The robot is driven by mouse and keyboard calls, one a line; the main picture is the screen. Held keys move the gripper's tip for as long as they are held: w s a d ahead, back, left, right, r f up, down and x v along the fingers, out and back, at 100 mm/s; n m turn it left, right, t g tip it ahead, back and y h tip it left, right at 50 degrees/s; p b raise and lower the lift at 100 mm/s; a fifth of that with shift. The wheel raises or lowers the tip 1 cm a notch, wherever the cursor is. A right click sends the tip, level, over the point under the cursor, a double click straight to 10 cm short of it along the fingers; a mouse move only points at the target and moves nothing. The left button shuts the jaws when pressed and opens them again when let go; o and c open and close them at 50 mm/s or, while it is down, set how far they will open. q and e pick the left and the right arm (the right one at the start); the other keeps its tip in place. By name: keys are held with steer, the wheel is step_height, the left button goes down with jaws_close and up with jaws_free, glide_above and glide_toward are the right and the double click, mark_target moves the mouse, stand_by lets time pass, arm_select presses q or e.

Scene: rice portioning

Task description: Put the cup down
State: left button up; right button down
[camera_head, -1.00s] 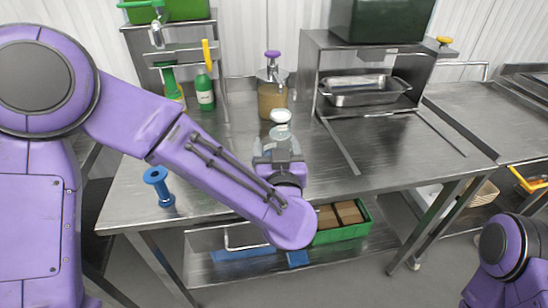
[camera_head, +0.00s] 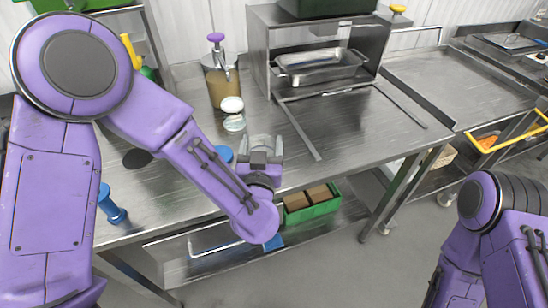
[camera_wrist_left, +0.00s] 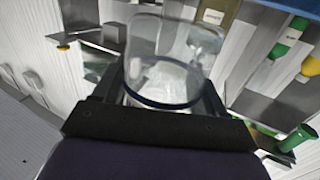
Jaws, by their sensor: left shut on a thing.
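My left gripper (camera_head: 262,145) is shut on a clear, see-through cup (camera_wrist_left: 172,55), which fills the space between the fingers in the left wrist view. The cup's blue-dark rim or base edge shows close to the gripper palm. In the head view the gripper is above the front part of the steel table (camera_head: 345,150), and the cup is hard to make out there. I cannot tell how far above the table it is. My right gripper is not in view; only my right arm shows at the lower right.
A white round thing (camera_head: 231,104) and a clear round dish (camera_head: 234,123) stand left of the gripper, before a purple-topped dispenser (camera_head: 222,85). A steel shelf (camera_head: 262,50) holds a metal tray (camera_head: 320,66). A blue spool-like thing (camera_head: 110,204) stands front left. Table right of the gripper is clear.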

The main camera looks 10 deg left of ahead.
arm_select(q)
steer(key=shift+f+b, duration=0.3)
steer(key=shift+f, duration=0.05)
steer(key=f+b, duration=0.3)
steer(key=shift+w+f, duration=0.25)
steer(key=shift+w, duration=0.1)
steer(key=shift+w+d+f, duration=0.1)
steer(key=shift+w+f, duration=0.05)
steer(key=shift+f, duration=0.05)
steer(key=shift+r, duration=0.25)
steer(key=shift+c, duration=0.3)
steer(key=shift+r, duration=0.1)
steer(key=shift+s+f, duration=0.2)
steer(key=shift+s, duration=0.05)
steer(key=o, duration=1.1)
steer(key=shift+w, duration=0.15)
steer(key=shift+r, duration=0.1)
